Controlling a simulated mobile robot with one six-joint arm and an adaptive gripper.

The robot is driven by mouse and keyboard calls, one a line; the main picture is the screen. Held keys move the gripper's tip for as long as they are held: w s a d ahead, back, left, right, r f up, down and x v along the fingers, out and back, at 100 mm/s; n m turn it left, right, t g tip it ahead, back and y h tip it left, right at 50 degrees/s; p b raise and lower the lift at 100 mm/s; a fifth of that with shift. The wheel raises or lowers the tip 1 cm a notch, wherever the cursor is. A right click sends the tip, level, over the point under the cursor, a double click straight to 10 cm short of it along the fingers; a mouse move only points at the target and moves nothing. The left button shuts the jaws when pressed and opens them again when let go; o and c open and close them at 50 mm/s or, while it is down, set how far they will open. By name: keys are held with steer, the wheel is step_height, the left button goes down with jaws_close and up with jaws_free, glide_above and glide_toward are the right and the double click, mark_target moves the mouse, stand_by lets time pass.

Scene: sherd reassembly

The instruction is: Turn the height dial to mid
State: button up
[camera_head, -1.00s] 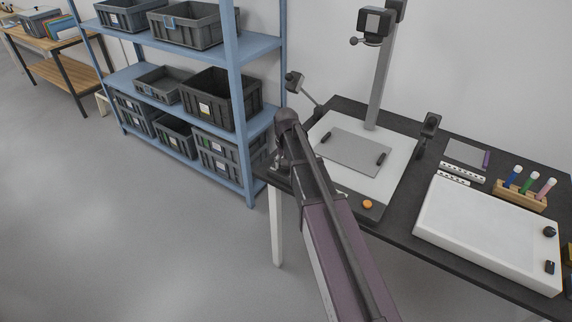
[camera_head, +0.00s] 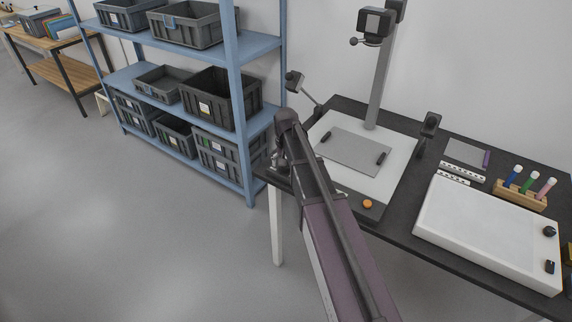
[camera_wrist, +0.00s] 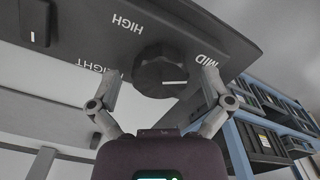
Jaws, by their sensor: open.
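The height dial (camera_wrist: 161,70) is a dark, ridged round knob on a dark panel (camera_wrist: 215,38), seen close in the wrist view. A white mark on it points toward the right of the picture. The word MID is printed up and right of the knob, HIGH is up and left, and a partly covered word ending in IGHT is at the left. My gripper (camera_wrist: 160,80) is open, with one finger on each side of the dial. I cannot tell whether the fingers touch it. In the head view the dial is hidden by my arm.
A copy stand with a pale base (camera_head: 395,172) and an orange button (camera_head: 367,203) stands on the black table (camera_head: 405,225). A white light box (camera_head: 485,232) is at right. A blue shelf (camera_head: 245,100) with grey crates stands close left of my arm. Another dark control (camera_wrist: 33,22) is on the panel.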

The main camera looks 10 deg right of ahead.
steer(key=shift+n, duration=0.5)
